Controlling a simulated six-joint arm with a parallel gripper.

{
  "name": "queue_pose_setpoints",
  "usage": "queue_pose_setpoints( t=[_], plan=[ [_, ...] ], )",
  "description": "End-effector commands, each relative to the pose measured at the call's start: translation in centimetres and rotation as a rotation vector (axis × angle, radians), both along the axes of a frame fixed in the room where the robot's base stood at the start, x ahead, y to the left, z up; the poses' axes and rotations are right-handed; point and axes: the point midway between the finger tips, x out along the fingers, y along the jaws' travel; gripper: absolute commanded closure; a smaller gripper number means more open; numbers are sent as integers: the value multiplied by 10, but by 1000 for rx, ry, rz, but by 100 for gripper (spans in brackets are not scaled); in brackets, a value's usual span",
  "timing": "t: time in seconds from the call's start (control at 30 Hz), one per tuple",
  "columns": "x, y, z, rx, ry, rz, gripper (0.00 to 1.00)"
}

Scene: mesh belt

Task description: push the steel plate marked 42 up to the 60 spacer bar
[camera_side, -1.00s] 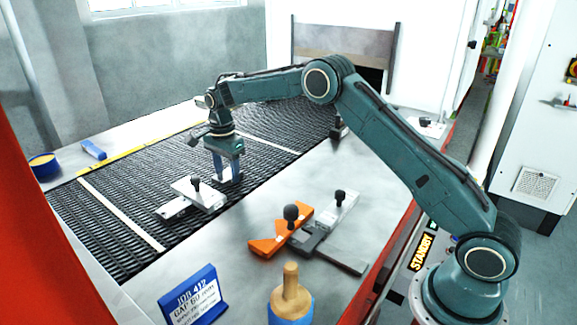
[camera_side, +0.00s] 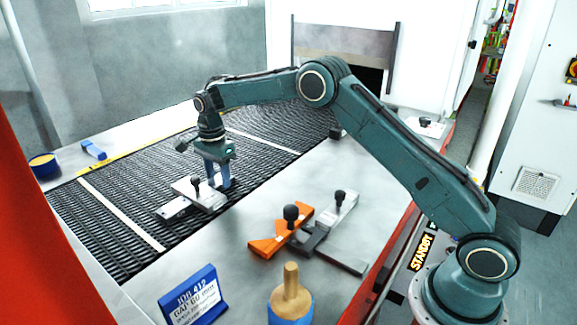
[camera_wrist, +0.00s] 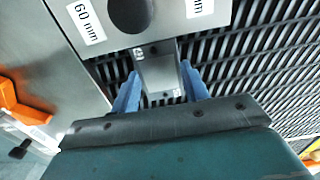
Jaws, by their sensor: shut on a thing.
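The steel plate marked 42 (camera_wrist: 158,78) lies on the mesh belt between the two blue fingers of my gripper (camera_wrist: 160,92). My gripper also shows in the side view (camera_side: 219,184), low over the belt, shut on the plate. The 60 spacer bar (camera_wrist: 178,14), steel with a black knob and a "60 mm" label, is directly beyond the plate in the wrist view. The plate's far end is at the bar's edge; I cannot tell touching from a hairline gap. In the side view the bar (camera_side: 208,197) lies left of my fingers, and the plate is mostly hidden.
On the smooth table, an orange bar (camera_side: 268,245) and another grey knobbed bar (camera_side: 335,222) lie together. A wooden-handled tool (camera_side: 291,288) and a blue job sign (camera_side: 192,298) stand in front. A pale strip (camera_side: 122,214) crosses the belt at left.

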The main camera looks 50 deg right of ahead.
Motion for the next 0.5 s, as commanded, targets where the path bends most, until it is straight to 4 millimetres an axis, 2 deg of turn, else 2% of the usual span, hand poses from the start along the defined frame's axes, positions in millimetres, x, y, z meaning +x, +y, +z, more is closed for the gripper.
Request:
queue_pose_setpoints(
  t=[0.2,0.5],
  plan=[
    [0,8,0,0,-1,0,93],
    [0,10,1,0,-2,1,93]
  ],
)
